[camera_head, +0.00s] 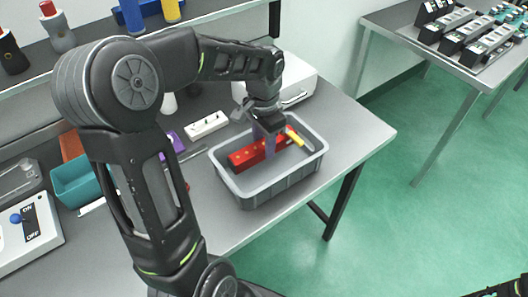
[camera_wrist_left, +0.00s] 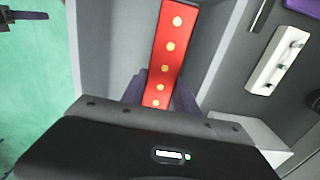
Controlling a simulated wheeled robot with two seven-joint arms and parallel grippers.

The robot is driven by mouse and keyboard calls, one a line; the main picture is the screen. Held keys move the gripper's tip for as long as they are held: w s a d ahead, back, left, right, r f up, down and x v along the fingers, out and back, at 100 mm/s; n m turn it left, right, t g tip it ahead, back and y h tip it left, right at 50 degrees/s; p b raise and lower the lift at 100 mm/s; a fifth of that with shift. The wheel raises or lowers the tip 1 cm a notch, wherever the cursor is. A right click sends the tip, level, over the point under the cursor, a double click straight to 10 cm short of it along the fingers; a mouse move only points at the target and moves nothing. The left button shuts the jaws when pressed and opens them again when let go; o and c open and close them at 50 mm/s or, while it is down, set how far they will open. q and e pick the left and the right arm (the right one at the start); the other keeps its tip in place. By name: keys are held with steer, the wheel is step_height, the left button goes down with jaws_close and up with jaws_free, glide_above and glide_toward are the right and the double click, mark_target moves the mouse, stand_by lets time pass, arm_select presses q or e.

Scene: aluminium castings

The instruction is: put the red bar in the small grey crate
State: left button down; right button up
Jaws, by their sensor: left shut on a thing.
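The red bar (camera_head: 246,158) is inside the small grey crate (camera_head: 286,184), below the rim level, lying lengthwise across it. Light dots run along its face in the left wrist view (camera_wrist_left: 170,45). My left gripper (camera_head: 269,148) reaches down into the crate from above, its fingers shut on the bar. I cannot tell whether the bar touches the crate floor. A yellow piece (camera_head: 294,136) shows by the bar's far end, partly hidden. A dark part that may be my right gripper (camera_wrist_left: 28,15) shows at the left wrist view's upper left; its jaws are unclear.
A white block (camera_head: 207,124) lies behind the crate on the grey table. A teal bin (camera_head: 82,182) and a switch box (camera_head: 30,238) stand at left. A white case (camera_head: 296,82) is behind the crate. The table's right corner is clear.

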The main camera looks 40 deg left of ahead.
arm_select(q)
steer(key=shift+f, duration=1.85)
steer(key=shift+f, duration=0.15)
steer(key=c, duration=1.2)
jaws_free()
step_height(320, 180, up, 12)
steer(key=shift+r, duration=0.2)
